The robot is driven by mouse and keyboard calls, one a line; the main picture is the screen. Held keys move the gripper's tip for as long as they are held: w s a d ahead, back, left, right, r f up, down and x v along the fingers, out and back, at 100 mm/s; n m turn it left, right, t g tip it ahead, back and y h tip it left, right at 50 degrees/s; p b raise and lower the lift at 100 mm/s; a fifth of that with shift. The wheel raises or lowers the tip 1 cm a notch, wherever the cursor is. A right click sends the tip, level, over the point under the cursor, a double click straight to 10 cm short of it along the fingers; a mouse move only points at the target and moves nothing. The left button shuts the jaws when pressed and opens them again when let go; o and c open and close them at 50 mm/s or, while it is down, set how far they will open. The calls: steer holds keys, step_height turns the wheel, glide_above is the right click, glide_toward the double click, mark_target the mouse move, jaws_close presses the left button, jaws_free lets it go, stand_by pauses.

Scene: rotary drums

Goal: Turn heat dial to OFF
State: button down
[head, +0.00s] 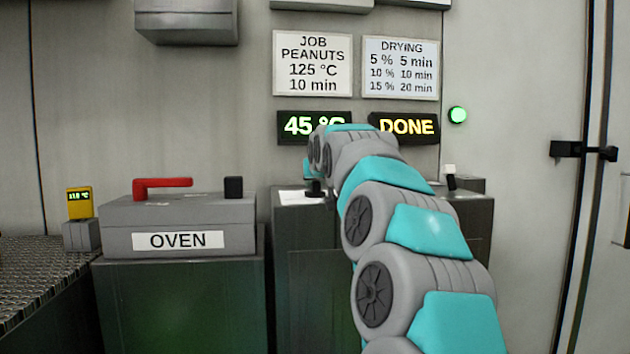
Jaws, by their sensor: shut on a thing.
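My teal and grey arm reaches forward to the top of the dark console (305,235). Its wrist bends down there, and the arm covers much of the console top. Only a small dark part of my gripper (318,188) shows, low over a white plate (296,198) on the console. The gripper is shut on the heat dial, which is itself mostly hidden, so its pointer and markings cannot be read. A display above the console (304,126) reads 45 °C, partly covered by my arm. Another display (405,127) reads DONE.
A grey box labelled OVEN (180,240) with a red handle (161,184) stands left of the console. A small yellow meter (79,203) is further left. A small black and white lever (450,176) stands right of my wrist. A green lamp (457,115) is lit. A door is at right.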

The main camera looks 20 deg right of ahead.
steer(key=shift+r, duration=0.1)
steer(key=c, duration=0.8)
jaws_free()
steer(key=shift+o, duration=0.2)
steer(key=b+v, duration=0.1)
steer(key=v, duration=0.6)
steer(key=shift+s+a+r, duration=0.1)
steer(key=shift+s+a, duration=0.05)
steer(key=shift+s, duration=0.25)
